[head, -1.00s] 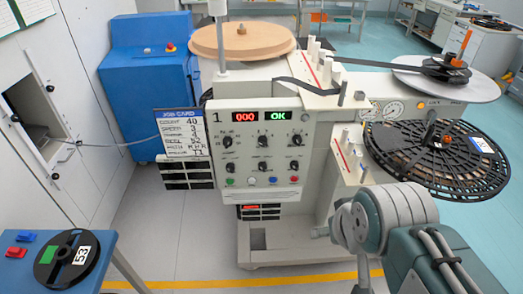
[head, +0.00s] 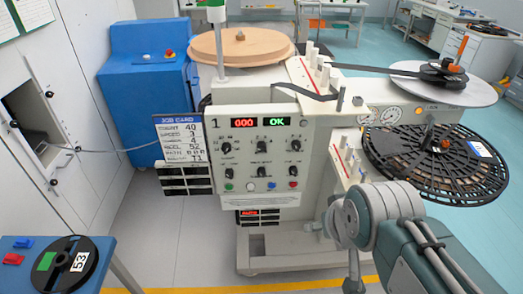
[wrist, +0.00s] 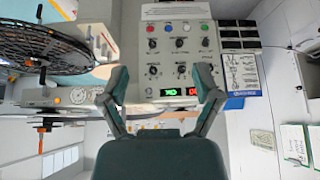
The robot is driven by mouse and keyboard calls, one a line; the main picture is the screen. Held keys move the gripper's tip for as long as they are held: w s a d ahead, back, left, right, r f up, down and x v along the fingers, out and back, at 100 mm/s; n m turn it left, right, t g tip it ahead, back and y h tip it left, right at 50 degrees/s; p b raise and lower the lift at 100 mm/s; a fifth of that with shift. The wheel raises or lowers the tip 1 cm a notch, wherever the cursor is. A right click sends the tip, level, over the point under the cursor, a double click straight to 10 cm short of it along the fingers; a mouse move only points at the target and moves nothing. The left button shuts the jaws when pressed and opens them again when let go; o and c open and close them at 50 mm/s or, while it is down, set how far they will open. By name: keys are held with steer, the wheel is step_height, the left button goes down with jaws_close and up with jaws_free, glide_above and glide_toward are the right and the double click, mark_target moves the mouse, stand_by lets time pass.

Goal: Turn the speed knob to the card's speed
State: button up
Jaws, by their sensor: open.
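The control panel (head: 240,160) stands upright on the front of the machine, with two rows of black knobs, such as the top-left knob (head: 226,147); their labels are too small to read, so I cannot tell which is the speed knob. The job card (head: 181,138) hangs left of the panel; its speed line seems to read 3. In the wrist view, which is upside down, the panel (wrist: 166,80) shows beyond my gripper (wrist: 161,76). My gripper is open and empty, its fingers apart from the knobs. In the head view only my arm shows, at the lower right.
A red display (head: 244,122) reads 000 and a green one (head: 275,121) reads OK. Coloured push buttons line the panel's bottom. A black slotted reel (head: 480,185) juts out at right. A blue table (head: 20,275) with a black reel (head: 45,280) stands at lower left.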

steer(key=w+a+f+t, duration=0.2)
steer(key=w+a+t, duration=0.1)
steer(key=w, duration=1)
steer(key=m+t, duration=0.2)
steer(key=t, duration=0.3)
glide_toward(262, 150)
steer(key=s+r, duration=0.3)
step_height(262, 150, down, 7)
steer(key=w+m+t, duration=0.1)
steer(key=w+t, duration=0.1)
steer(key=t, duration=0.2)
steer(key=shift+h, duration=0.4)
steer(key=w, duration=1.1)
steer(key=shift+w+a+r, duration=0.1)
steer(key=shift+r, duration=0.15)
steer(key=c, duration=1.1)
